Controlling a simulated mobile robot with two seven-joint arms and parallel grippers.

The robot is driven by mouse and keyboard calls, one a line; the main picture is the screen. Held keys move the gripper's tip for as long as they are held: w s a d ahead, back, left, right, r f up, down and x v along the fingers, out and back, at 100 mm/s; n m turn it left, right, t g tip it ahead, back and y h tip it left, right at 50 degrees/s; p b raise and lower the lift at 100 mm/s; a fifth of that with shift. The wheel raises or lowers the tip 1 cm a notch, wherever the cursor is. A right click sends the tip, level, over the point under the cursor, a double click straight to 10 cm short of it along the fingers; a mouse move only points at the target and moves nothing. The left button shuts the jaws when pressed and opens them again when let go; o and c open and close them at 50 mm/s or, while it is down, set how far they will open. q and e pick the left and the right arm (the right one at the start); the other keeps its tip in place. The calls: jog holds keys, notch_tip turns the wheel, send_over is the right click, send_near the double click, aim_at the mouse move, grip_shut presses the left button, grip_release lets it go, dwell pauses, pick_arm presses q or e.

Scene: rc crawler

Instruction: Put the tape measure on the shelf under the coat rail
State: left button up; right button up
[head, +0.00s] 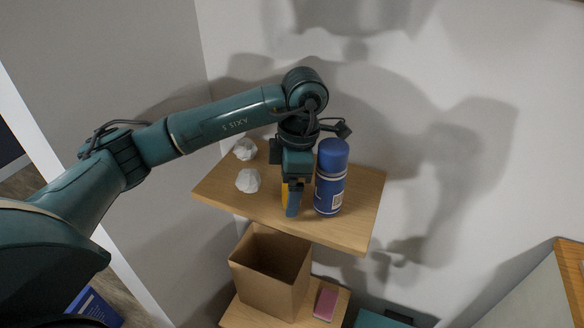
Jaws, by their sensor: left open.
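My left gripper (293,208) points down over the upper wooden shelf (350,232), with its fingers close to the shelf surface. It is open. A small yellow thing (285,192), probably the tape measure, shows at the left edge of the fingers. The gripper hides most of it, so I cannot tell whether it touches the fingers. No coat rail is in view. My right gripper is not in view.
A blue spray can (330,180) stands upright just right of my left gripper. Two white crumpled balls (248,180) (245,149) lie on the shelf's left part. Below are a brown open box (268,285) and a pink block (326,303) on a lower shelf (243,316).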

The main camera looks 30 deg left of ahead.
pick_arm(q)
notch_tip(320, 180, up, 12)
jog(key=d, duration=0.1)
jog(key=shift+w+d, duration=0.15)
jog(key=shift+w, duration=0.2)
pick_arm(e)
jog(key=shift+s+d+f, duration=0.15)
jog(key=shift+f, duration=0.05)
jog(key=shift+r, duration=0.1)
